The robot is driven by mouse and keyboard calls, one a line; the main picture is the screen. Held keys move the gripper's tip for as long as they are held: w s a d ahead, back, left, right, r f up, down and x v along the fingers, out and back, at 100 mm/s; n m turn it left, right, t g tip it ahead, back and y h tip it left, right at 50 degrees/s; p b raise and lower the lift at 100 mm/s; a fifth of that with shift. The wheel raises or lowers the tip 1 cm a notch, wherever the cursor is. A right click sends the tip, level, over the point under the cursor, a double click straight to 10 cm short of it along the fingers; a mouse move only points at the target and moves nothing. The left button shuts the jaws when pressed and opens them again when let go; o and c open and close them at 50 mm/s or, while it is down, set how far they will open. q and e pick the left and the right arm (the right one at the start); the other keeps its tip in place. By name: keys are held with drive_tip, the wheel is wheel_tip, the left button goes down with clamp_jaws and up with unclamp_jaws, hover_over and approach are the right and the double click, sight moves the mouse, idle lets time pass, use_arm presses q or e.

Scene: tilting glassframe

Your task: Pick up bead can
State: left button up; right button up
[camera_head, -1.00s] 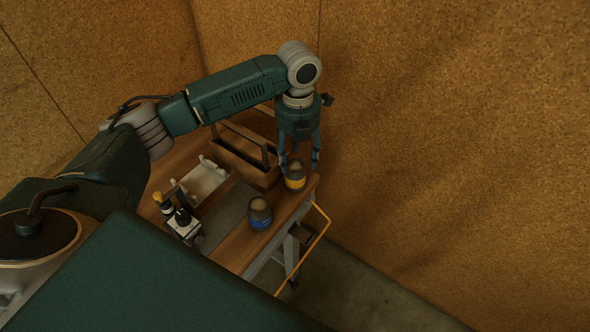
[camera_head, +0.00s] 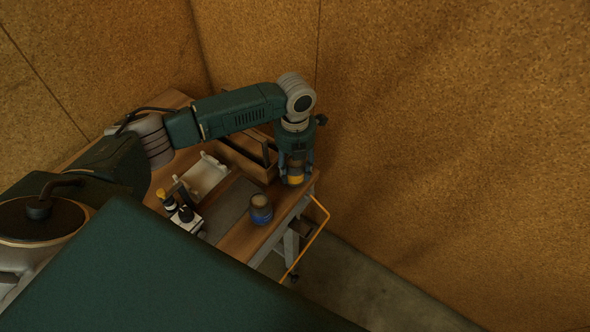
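Two small jars with dark tops stand on the wooden workbench (camera_head: 240,243). One can with a yellow band (camera_head: 295,180) is near the bench's far right corner; the other, with a blue band (camera_head: 261,211), stands nearer to me. I cannot tell from looks which is the bead can. My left gripper (camera_head: 295,177) points down over the yellow-banded can, with its fingers on either side. The gripper partly hides this can, and whether the fingers press on it is too small to tell. My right gripper is not in view.
An open wooden tool box (camera_head: 247,160) stands close to the left of the gripper. A white tray-like piece (camera_head: 205,176) and a small black-and-white device (camera_head: 185,216) are further left. A yellow rail (camera_head: 318,232) runs off the bench's right side. A wall rises behind.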

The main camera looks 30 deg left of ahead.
use_arm(q)
drive_tip(key=shift+r, duration=0.1)
drive_tip(key=shift+c, duration=1.2)
drive_tip(key=shift+w+r, duration=0.1)
drive_tip(key=shift+r, duration=0.4)
wheel_tip(320, 180, up, 19)
drive_tip(key=b, duration=0.4)
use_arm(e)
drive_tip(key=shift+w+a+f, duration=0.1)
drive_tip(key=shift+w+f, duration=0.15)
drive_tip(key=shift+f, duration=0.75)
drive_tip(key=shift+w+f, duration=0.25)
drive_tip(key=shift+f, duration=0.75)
